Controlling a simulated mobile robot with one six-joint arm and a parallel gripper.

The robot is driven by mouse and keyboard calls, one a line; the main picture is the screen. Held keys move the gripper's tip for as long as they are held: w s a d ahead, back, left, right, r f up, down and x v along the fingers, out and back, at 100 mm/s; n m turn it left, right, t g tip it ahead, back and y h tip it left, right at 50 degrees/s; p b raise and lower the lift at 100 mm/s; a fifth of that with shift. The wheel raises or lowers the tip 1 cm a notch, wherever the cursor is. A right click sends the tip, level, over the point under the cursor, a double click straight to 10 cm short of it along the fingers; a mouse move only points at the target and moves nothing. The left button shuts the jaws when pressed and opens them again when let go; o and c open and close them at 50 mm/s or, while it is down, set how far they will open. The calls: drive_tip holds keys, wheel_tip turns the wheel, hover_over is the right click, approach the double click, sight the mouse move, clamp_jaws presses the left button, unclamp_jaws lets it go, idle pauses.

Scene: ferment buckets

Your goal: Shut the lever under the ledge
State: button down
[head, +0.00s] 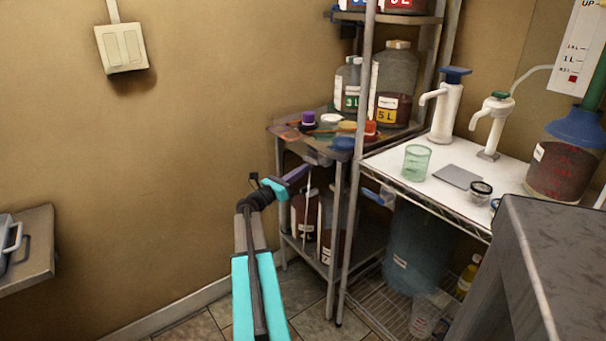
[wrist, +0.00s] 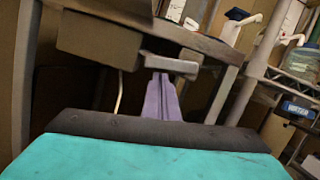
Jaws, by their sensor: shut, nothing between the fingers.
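A grey lever (wrist: 168,64) juts sideways from a brown box-shaped housing (wrist: 100,40) beneath the ledge (wrist: 205,42) in the wrist view. In the head view, the ledge is the edge of the small cluttered table (head: 300,143), and a grey part, likely the lever (head: 318,158), shows under it. My gripper (wrist: 160,78) has its purple fingers together and empty. The fingertips overlap the lever's lower edge in the wrist view; I cannot tell whether they touch it. In the head view, my gripper (head: 303,170) reaches just below the table edge.
A pale thin tube (wrist: 119,95) hangs below the housing. Dark jugs (head: 305,215) stand on the table's lower shelf. A metal rack post (head: 355,150) rises to the right, beside a white shelf (head: 400,180) with pumps and a green beaker (head: 416,163). Floor to the left is clear.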

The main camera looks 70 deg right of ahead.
drive_tip(key=shift+w+d+r+m+g+p, duration=0.15)
drive_tip(key=shift+w+r+m, duration=0.05)
drive_tip(key=shift+r+m, duration=0.25)
drive_tip(key=shift+w+d+r+m+g+p, duration=0.1)
drive_tip(key=shift+w+r+m+g+p, duration=0.05)
drive_tip(key=shift+r+m, duration=0.3)
drive_tip(key=shift+r, duration=0.15)
drive_tip(key=w+a+f+b, duration=0.1)
drive_tip(key=w+a+f, duration=0.4)
drive_tip(key=a+f, duration=0.2)
drive_tip(key=shift+a+f+y+b, duration=0.25)
drive_tip(key=shift+a+y+b, duration=0.05)
drive_tip(key=shift+a, duration=0.3)
